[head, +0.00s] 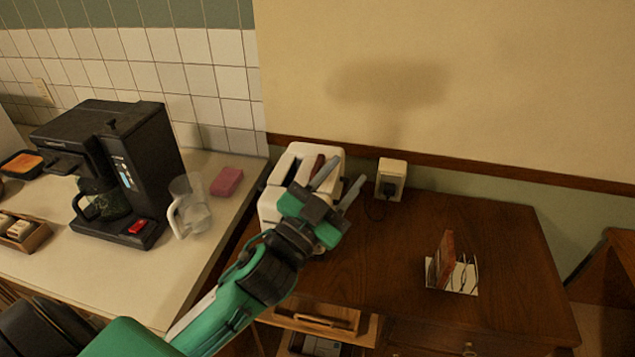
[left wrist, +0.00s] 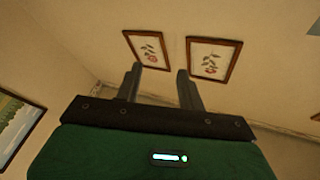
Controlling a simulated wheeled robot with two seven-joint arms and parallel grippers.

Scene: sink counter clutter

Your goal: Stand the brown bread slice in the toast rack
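A brown bread slice (head: 446,254) stands upright, slightly tilted, at the left side of the toast rack (head: 465,277), a small pale rack with thin wires on the wooden cabinet. It appears to be in the rack; which slot I cannot tell. My left gripper (head: 342,178) is raised in front of the white toaster (head: 277,196), well to the left of the rack. Its fingers are apart with nothing between them; in the left wrist view the gripper (left wrist: 158,80) is also open and empty. My right gripper is not in view.
A reddish-brown piece (head: 318,165) shows at the toaster's top. A wall socket with plug (head: 390,181) is behind. On the left counter are a coffee machine (head: 150,165), a clear jug (head: 193,212) and a pink sponge (head: 227,181). The cabinet top around the rack is clear.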

